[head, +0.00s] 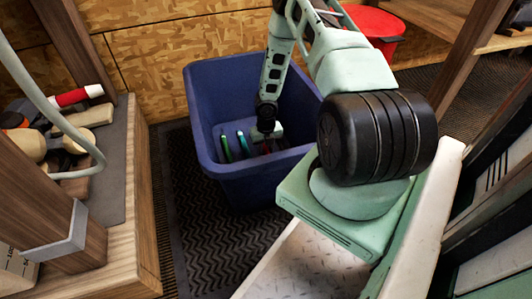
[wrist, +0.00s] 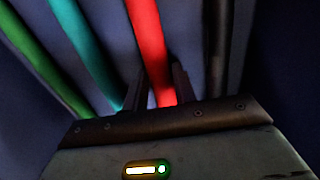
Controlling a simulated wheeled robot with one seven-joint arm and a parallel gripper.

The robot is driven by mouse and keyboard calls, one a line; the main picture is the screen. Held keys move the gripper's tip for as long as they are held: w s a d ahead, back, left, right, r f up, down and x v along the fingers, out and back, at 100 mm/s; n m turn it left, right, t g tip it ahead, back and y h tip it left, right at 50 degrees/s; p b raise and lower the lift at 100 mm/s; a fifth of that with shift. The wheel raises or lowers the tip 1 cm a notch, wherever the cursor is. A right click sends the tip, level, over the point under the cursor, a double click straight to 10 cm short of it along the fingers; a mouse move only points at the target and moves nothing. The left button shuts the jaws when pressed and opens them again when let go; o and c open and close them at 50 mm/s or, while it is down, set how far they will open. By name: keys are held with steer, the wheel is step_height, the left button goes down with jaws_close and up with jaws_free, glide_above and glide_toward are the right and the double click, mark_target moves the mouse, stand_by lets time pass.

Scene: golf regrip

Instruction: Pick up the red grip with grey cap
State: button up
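The red grip (wrist: 151,45) runs down the middle of the wrist view, between the two fingers of my gripper (wrist: 158,85). One dark finger is on each side of it, close to its edges. I cannot tell whether both fingers touch it. No grey cap shows in either view. In the head view my gripper (head: 265,136) is down inside the blue bin (head: 215,88), and a sliver of the red grip shows under it.
A teal grip (wrist: 86,50) and a green grip (wrist: 38,65) stand left of the red one, and a dark grip (wrist: 215,45) stands to the right. The bin walls surround my gripper. A workbench (head: 115,185) is at left; a red bucket (head: 376,25) stands behind.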

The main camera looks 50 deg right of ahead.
steer(key=shift+c, duration=0.5)
step_height(320, 180, up, 10)
steer(key=p, duration=0.7)
steer(key=shift+r+p, duration=0.1)
steer(key=shift+p, duration=0.25)
step_height(320, 180, up, 5)
steer(key=p, duration=0.6)
glide_above(266, 149)
steer(key=shift+a, duration=0.1)
steer(key=shift+s, duration=0.15)
